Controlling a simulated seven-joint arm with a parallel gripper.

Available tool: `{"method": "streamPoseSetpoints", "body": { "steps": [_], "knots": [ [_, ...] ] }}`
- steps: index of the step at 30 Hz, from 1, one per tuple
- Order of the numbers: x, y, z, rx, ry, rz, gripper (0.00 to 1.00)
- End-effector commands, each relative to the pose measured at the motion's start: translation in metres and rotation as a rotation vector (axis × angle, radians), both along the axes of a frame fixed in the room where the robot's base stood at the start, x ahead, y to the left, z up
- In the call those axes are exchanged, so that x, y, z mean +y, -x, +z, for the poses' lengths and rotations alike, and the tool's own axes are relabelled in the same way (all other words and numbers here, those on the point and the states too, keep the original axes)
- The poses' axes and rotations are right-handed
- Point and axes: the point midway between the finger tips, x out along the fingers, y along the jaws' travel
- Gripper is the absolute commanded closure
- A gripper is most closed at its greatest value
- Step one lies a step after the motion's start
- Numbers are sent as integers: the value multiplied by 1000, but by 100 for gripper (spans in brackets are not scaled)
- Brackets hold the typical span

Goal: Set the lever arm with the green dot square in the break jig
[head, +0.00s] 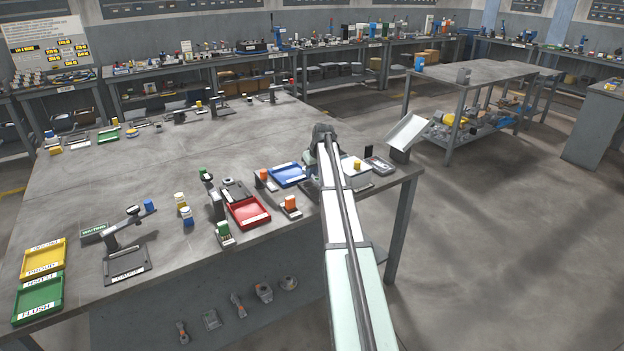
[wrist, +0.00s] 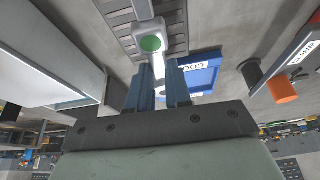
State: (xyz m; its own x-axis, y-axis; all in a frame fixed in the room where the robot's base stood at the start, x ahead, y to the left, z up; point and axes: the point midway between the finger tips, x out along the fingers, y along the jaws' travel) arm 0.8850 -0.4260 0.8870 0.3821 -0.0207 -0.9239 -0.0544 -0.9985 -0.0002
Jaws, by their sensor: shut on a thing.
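In the wrist view, the lever arm (wrist: 151,42) is a pale grey casting with a round green dot on its broad end. My gripper (wrist: 163,72) is shut on its narrow shank, with the dotted end beyond the fingertips. In the head view my arm hides the gripper and the lever arm, near the right side of the bench. I cannot pick out the break jig with certainty in either view. A grey ribbed or slotted piece (wrist: 117,22) shows behind the lever arm in the wrist view.
A blue tray (head: 286,175) lies left of my arm; it also shows in the wrist view (wrist: 198,75). A tilted pale chute (head: 408,132) stands right. The bench's back middle is clear.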

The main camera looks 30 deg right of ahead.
Motion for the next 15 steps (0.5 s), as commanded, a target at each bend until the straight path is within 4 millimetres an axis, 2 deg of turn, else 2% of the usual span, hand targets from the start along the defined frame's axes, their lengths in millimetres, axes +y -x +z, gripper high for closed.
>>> {"method": "streamPoseSetpoints", "body": {
  "steps": [1,6,15],
  "knots": [
    [-1,-1,11,-4,2,-1,100],
    [-1,-1,39,-3,1,0,100],
    [-1,0,64,-4,-9,-31,100]
  ]
}}
